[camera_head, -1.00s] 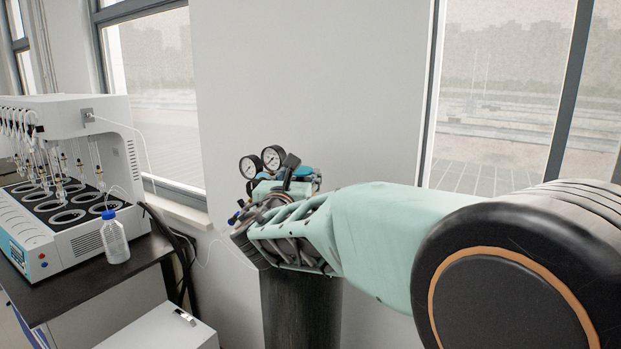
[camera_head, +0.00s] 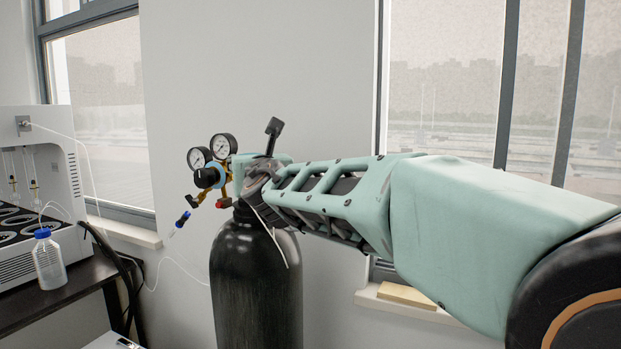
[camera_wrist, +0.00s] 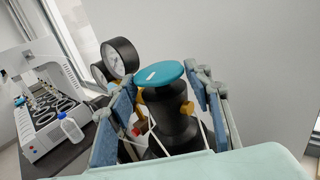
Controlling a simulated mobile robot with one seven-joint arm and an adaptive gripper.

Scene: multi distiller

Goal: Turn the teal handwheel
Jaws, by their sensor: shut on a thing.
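The teal handwheel (camera_wrist: 158,74) is a flat round cap with a small white mark, on top of the valve of a black gas cylinder (camera_head: 256,265). In the wrist view it sits between my two blue-grey fingers. My gripper (camera_wrist: 163,80) is shut on the handwheel, one finger on its left side and one on its right. In the head view my gripper (camera_head: 258,172) reaches the cylinder top from the right, and its body hides most of the handwheel and the fingers.
Two round pressure gauges (camera_head: 210,152) and a brass regulator stand just left of the valve. A white distiller (camera_head: 45,185) and a blue-capped bottle (camera_head: 49,262) are on a dark table at left. Windows and a wall lie behind; a thin hose hangs left of the cylinder.

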